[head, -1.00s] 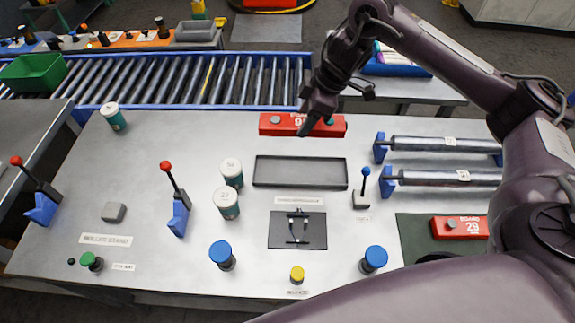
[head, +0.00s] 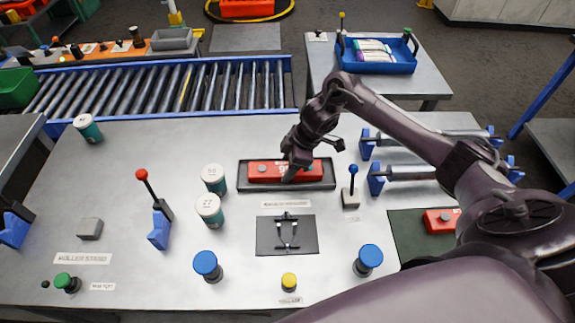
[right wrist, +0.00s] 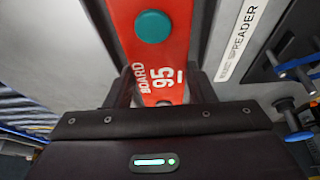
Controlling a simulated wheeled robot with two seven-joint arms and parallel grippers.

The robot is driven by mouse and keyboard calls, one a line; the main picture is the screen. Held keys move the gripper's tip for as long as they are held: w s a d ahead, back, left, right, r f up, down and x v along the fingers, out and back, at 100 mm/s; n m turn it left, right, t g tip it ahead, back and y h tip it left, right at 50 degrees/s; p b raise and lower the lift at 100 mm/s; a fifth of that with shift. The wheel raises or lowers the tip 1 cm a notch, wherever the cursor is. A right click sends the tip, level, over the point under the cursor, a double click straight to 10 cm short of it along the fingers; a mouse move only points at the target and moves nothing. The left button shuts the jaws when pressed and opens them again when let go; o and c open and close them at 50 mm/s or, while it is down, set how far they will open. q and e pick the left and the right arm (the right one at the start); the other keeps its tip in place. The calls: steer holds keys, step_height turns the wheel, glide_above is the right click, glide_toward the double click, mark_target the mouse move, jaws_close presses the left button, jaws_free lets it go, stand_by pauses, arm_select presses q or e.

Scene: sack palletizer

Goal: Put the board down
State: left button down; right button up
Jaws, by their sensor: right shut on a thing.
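The red board marked 95 (head: 262,173) is within the outline of the shallow dark tray (head: 285,187) in the middle of the table. I cannot tell whether it rests on the tray floor or hangs just above it. My right gripper (head: 291,171) is shut on the board near its middle and hides part of it. In the right wrist view the board (right wrist: 165,60) runs between the two fingers (right wrist: 160,90), with its "BOARD 95" print and a green round knob showing. My left gripper is not in view.
A second red board (head: 440,220) lies on a dark green mat at the right. A small lever with a blue knob (head: 353,172) stands just right of the tray. Two white-and-teal jars (head: 210,210) stand to its left. Rollers on blue stands (head: 425,173) are behind right.

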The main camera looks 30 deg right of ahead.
steer(key=shift+f, duration=0.15)
steer(key=o, duration=0.9)
steer(key=shift+f, duration=0.1)
steer(key=p+v, duration=0.1)
steer(key=v, duration=1.1)
steer(key=shift+s, duration=0.1)
